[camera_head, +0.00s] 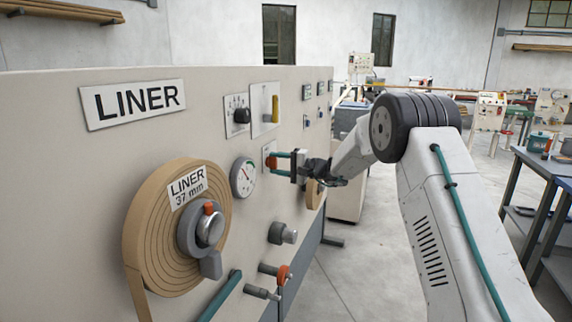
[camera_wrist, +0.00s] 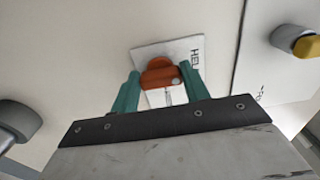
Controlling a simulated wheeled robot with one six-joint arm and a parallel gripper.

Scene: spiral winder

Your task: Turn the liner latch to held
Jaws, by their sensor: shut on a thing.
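The liner latch (camera_wrist: 160,75) is an orange-red turn piece on a small white plate (camera_wrist: 183,50). Part of the word "HELD" shows at the plate's edge in the wrist view. In the head view the latch (camera_head: 271,161) is on the cream panel, just right of the dial gauge. My gripper (camera_wrist: 158,85) has its two teal fingers on either side of the latch and is shut on it. My gripper (camera_head: 275,160) also shows in the head view, reaching to the panel from the right. The latch's exact pointing direction is hard to tell.
A "LINER" roll (camera_head: 150,225) sits left on the panel, with a dial gauge (camera_head: 243,177) beside it. Below are a grey knob (camera_head: 283,233) and an orange-tipped lever (camera_head: 283,275). Above are a black selector (camera_head: 241,116) and a yellow handle (camera_head: 275,109).

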